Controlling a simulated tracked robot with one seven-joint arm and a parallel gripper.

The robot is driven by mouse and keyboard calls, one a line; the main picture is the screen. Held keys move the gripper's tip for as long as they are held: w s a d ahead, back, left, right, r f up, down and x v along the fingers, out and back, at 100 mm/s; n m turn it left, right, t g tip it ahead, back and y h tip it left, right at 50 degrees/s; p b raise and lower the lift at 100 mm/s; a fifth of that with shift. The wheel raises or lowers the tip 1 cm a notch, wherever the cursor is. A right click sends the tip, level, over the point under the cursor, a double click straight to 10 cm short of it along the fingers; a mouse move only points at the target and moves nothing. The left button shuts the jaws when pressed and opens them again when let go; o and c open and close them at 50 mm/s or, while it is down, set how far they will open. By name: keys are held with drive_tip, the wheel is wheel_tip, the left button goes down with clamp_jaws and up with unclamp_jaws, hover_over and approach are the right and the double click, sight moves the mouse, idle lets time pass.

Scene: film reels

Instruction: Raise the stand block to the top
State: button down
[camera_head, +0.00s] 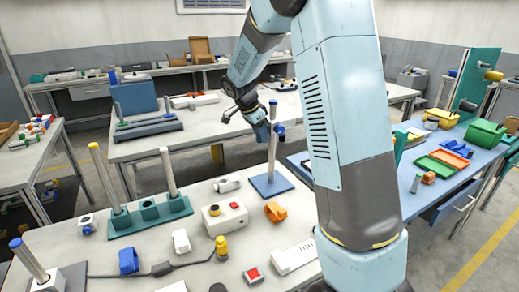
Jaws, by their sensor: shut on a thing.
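The stand has a blue base plate (263,184) on the near bench and an upright grey post (271,160) with a blue tip. The small blue stand block (280,130) is on the post's upper part, a short way below the tip. My gripper (268,132) reaches in from the upper left and is shut on the stand block at the post. The fingers are small here and partly merge with the block, so their exact contact is hard to see.
A green rack (150,212) with two upright rods (168,170) stands left of the stand. A control box with a red button (226,217) and an orange clip (275,211) lie in front of it. A blue bench (440,185) with trays is at right.

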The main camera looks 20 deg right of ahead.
drive_tip(key=shift+w+r, duration=0.1)
drive_tip(key=shift+r, duration=0.2)
drive_tip(key=c, duration=1.2)
unclamp_jaws()
drive_tip(key=shift+r, duration=0.1)
drive_tip(key=shift+o, duration=1.4)
drive_tip(key=v, duration=1.3)
drive_tip(key=shift+a+r, duration=0.15)
drive_tip(key=shift+r, duration=0.05)
drive_tip(key=shift+s, duration=0.2)
